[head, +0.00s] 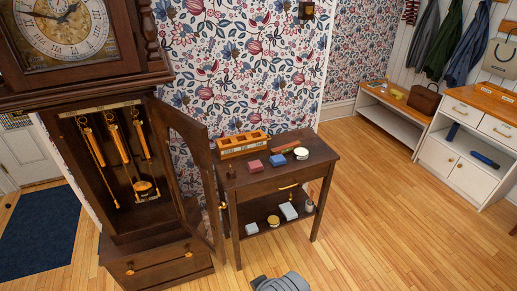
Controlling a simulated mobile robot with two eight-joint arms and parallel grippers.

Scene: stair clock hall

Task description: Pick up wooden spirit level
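A long, slim reddish-brown bar (285,147) lies on the top of the dark wooden side table (313,164), towards its back right. It looks like the wooden spirit level, but it is too small to make out a vial. A white round tin (301,153) sits close to its front right end. Neither of my grippers can be made out in the head view. A grey rounded part at the bottom edge seems to be mine.
The tall clock's open door (192,165) stands by the table's left side. Wooden floor (385,225) is clear in front and right.

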